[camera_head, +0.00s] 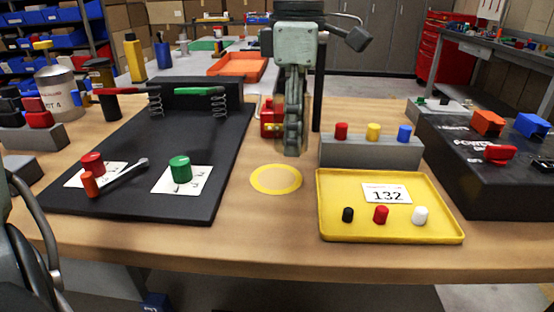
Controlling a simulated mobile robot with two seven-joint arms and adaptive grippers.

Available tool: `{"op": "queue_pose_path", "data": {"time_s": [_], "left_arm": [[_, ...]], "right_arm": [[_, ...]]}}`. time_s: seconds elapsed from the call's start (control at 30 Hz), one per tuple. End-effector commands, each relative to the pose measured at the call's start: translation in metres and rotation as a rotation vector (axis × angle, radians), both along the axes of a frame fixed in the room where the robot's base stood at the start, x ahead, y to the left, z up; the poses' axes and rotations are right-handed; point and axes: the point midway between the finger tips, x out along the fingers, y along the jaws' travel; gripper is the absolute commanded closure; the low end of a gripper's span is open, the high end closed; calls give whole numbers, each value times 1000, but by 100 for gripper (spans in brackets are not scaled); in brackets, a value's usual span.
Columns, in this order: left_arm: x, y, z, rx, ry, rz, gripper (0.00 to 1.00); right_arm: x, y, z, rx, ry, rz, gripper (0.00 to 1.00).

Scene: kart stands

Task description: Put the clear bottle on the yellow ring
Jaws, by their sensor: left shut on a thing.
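The yellow ring (276,179) lies flat on the wooden table, between the dark board and the yellow tray, and is empty. My left gripper (293,148) hangs pointing down from the top of the picture, just behind and slightly right of the ring. It is shut on the clear bottle (304,122), a faint see-through shape around its fingers, mostly hidden by them. Whether the bottle touches the table I cannot tell. My right gripper is not in view.
A yellow tray (335,228) with several small pegs and a card stands right of the ring. Behind it is a grey block (372,152) with coloured knobs. A dark board (130,200) lies left. A red object (268,118) stands behind. The table in front of the ring is clear.

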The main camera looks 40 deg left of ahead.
Motion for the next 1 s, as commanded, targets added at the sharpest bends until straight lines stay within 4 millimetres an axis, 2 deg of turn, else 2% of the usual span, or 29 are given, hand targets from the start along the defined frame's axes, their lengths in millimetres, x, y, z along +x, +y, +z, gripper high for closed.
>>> {"op": "queue_pose_path", "data": {"time_s": [0.2, 0.37, 0.6, 0.97, 1.0], "left_arm": [[-15, 21, -15, -1, -2, -1, 82], [-17, 23, -25, 1, 0, -2, 82], [-17, 23, -56, 0, 1, -1, 82], [-16, 23, -59, 1, -2, 0, 82], [-16, 23, -59, 1, -2, -1, 52]], "right_arm": [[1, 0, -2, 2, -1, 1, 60], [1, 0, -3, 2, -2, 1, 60], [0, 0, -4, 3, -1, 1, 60], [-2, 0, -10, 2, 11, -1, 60], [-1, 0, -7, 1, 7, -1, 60]]}}
